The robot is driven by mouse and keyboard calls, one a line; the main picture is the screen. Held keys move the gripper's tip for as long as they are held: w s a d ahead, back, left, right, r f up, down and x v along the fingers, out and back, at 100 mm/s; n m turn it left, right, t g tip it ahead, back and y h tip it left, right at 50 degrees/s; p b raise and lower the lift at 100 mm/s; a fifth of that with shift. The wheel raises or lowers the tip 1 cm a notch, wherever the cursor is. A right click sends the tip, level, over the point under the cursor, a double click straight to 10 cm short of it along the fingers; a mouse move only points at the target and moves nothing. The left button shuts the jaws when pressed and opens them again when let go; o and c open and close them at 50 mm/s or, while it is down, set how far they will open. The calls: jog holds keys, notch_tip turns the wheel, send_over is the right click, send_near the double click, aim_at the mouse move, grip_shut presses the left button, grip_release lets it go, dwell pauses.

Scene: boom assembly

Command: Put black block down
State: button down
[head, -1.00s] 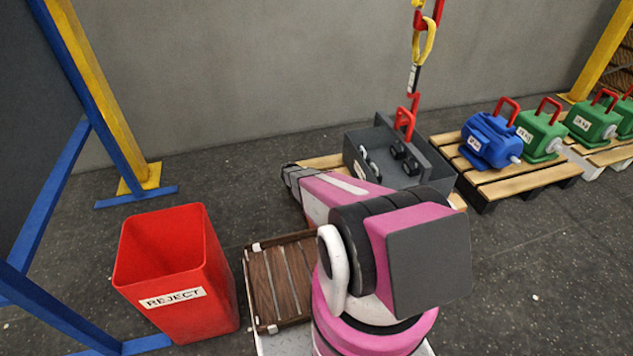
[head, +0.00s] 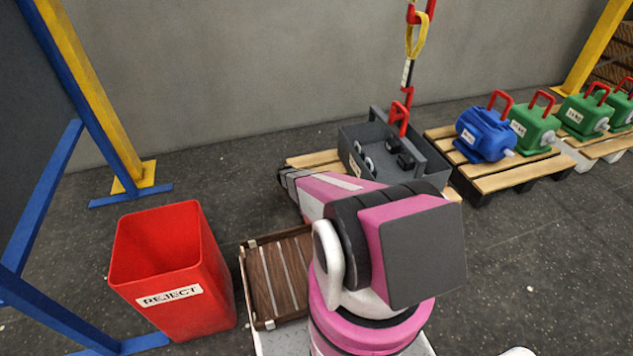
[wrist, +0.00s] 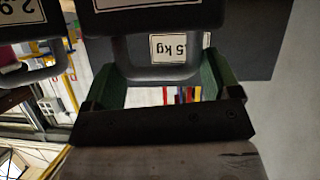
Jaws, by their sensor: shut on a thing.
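In the wrist view, a black block (wrist: 205,17) with a white ".5 kg" label hangs by its grey handle (wrist: 160,75) at my gripper (wrist: 165,92). The green-padded fingers stand on either side of the handle, shut on it. A second dark block (wrist: 18,30), labelled with a partly cut-off "2.9", is at the left. In the head view, a dark grey open bin (head: 436,167) holds several black parts (head: 403,160) over a wooden pallet. My arm reaches to its near-left side, hiding my gripper and the held block there.
A red lifting hook (head: 400,112) and yellow sling (head: 416,38) rise from the bin. A red REJECT bin (head: 170,265) and a brown slatted crate (head: 272,285) stand left. Blue (head: 484,135) and green (head: 535,127) motors sit on pallets at right. The floor at right is open.

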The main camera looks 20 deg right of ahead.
grip_release()
jog(key=v, duration=1.1)
jog(key=s+a+r+n+y, duration=0.3)
jog(key=s+r+n+y, duration=0.3)
jog(key=s+r, duration=0.6)
jog(key=s+a+r+n+y, duration=0.2)
jog(key=s+r+n+y, duration=0.4)
jog(key=s+r+n, duration=0.5)
notch_tip(320, 180, up, 5)
jog(key=shift+s+a+r+t+y, duration=0.1)
jog(key=shift+s+a+t+y, duration=0.25)
jog(key=shift+s, duration=0.2)
